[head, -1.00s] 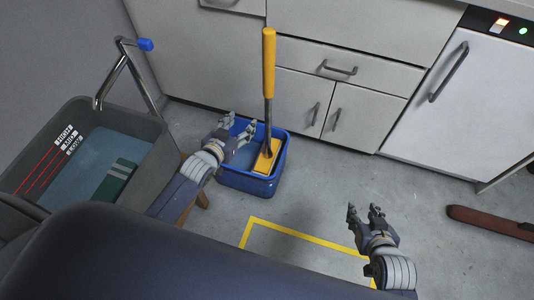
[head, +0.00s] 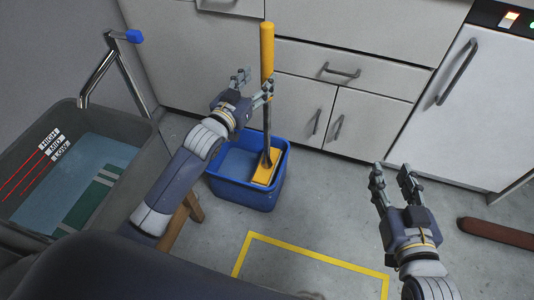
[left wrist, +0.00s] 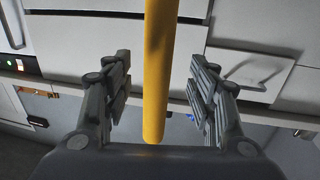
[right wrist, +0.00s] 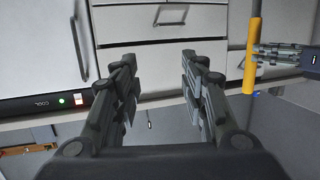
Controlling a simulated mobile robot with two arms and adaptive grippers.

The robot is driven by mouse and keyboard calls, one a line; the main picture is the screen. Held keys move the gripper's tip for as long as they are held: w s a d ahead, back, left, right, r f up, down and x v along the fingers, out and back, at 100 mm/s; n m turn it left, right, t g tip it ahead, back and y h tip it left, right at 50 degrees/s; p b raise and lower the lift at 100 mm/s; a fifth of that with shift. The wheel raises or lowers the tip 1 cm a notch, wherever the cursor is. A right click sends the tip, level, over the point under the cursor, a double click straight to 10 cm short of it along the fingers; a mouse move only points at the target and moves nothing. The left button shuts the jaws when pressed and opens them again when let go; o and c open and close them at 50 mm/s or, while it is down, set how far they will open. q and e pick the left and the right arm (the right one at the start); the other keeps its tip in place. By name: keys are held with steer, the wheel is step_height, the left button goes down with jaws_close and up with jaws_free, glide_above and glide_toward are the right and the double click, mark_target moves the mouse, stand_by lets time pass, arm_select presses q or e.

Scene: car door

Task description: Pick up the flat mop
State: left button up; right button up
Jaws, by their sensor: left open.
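The flat mop stands upright with its yellow handle (head: 267,52) above a grey lower shaft and its yellow flat head (head: 265,167) inside a blue bucket (head: 245,192). My left gripper (head: 255,82) is open at the lower part of the yellow handle. In the left wrist view the handle (left wrist: 160,75) runs between the two open fingers (left wrist: 160,100), apart from both. My right gripper (head: 392,170) is open and empty, over the floor to the right of the bucket. The right wrist view also shows the handle (right wrist: 251,50) with my left fingers beside it.
A grey water tub (head: 150,170) with a metal tap (head: 98,75) stands at the left. Cabinets (head: 370,50) with handles line the back behind the mop. A yellow floor outline (head: 315,252) and a brown bar (head: 495,232) lie on otherwise open floor.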

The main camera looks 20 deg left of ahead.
mark_target(264, 72)
arm_select(q)
steer(key=w, duration=0.1)
steer(key=w+b, duration=0.1)
steer(key=w, duration=0.1)
steer(key=w+d, duration=0.1)
steer(key=shift+w+d+r+b, duration=0.1)
steer(key=shift+w+r+b, duration=0.15)
steer(key=shift+r+b, duration=0.15)
steer(key=shift+w, duration=0.3)
arm_select(e)
step_height(264, 72, up, 9)
steer(key=a+t+y, duration=0.1)
steer(key=t, duration=0.4)
steer(key=shift+w+a, duration=0.15)
arm_select(q)
steer(key=shift+c, duration=0.3)
arm_select(e)
steer(key=shift+f, duration=0.1)
arm_select(q)
steer(key=c, duration=1.1)
steer(key=shift+r, duration=0.15)
